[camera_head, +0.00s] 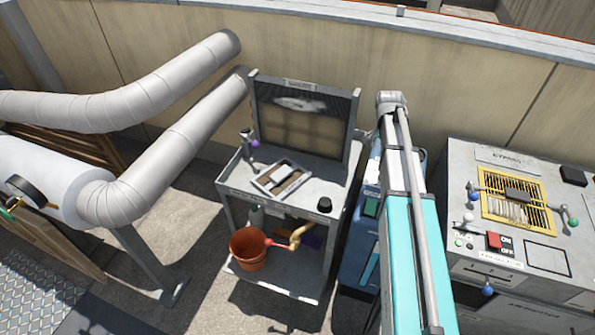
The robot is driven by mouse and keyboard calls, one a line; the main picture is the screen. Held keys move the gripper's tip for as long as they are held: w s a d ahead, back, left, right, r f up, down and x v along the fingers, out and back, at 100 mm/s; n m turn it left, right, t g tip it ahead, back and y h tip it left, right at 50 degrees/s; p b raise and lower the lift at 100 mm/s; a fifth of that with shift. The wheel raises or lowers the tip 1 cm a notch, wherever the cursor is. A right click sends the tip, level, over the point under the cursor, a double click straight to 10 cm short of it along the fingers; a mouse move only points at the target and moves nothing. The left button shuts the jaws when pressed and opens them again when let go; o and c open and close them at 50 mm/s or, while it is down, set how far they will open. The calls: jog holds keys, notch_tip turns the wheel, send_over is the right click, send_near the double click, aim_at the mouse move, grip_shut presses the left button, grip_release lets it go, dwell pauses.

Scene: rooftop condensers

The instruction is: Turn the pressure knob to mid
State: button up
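No label that I can read marks a pressure knob, so I cannot tell which part it is. A short black round knob (325,205) stands at the front right corner of the grey bench (232,188). A round dial or valve with a dark rim (25,190) sits on the white tank at the far left. On the right-hand cabinet, a red switch (494,241) sits beside an ON/OFF label. My arm rises from the bottom right of centre to a joint near the wall. My gripper is not visible.
An orange bucket (247,249) sits on the lower shelf. Thick grey pipes (170,155) run at left. The right cabinet (470,170) has a yellow-framed grille (490,206).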

jog(key=shift+s+a+f+n+t+h+b, duration=0.1)
jog(key=shift+a+f+n+t+h+b, duration=1.1)
jog(key=shift+a+n+b, duration=2.4)
jog(key=shift+w+a+f+n+t+h+b, duration=0.1)
jog(key=shift+a+f+n+t+h+b, duration=1.05)
jog(key=shift+a+n, duration=4.45)
jog(key=shift+s+a+f+n+t+h+b, duration=0.1)
jog(key=shift+a+f+n+t+h+b, duration=0.25)
jog(key=shift+a+f+n+h+b, duration=2.15)
jog(key=a+n+y, duration=0.1)
jog(key=a, duration=0.1)
jog(key=a+n+y+b, duration=0.1)
jog(key=a+n, duration=0.1)
jog(key=a, duration=0.1)
jog(key=shift+a+y, duration=0.1)
jog(key=shift+y, duration=0.15)
